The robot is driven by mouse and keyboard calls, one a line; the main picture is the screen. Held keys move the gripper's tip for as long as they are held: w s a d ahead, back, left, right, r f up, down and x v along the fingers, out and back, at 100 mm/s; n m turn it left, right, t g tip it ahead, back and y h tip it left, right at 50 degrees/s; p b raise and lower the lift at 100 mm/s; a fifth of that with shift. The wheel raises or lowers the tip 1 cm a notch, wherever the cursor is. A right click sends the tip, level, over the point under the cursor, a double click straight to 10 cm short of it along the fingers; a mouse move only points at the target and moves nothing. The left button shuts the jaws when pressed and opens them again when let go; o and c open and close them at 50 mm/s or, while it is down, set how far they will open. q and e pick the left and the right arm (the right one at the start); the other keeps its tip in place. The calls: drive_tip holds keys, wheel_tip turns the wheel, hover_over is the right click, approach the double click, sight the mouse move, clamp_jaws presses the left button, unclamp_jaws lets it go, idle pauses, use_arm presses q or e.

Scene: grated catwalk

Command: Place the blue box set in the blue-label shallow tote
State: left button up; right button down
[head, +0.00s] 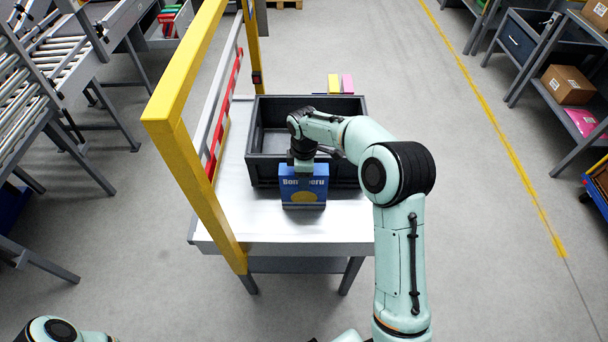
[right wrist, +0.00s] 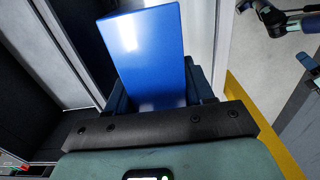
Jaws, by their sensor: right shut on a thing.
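The blue box set (head: 305,194) is upright in front of the dark grey tote on the white-topped table. Its front has white lettering and a yellow-orange patch. My right gripper (head: 304,170) is shut on its top edge from above. I cannot tell whether its bottom touches the table. In the right wrist view its plain blue side (right wrist: 147,55) stands between the fingers. The dark grey tote (head: 263,172) is open; my right arm hides part of its inside, and no blue label shows on it. My left gripper is out of view.
A yellow post frame (head: 172,115) with a red-marked rail borders the table's left side. A yellow and a pink item (head: 347,83) show behind the tote. The table's front (head: 270,227) is bare. Conveyors stand left, shelves with cartons (head: 567,85) right.

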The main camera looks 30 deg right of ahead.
drive_tip(key=shift+c, duration=2.1)
unclamp_jaws()
drive_tip(key=shift+f, duration=0.1)
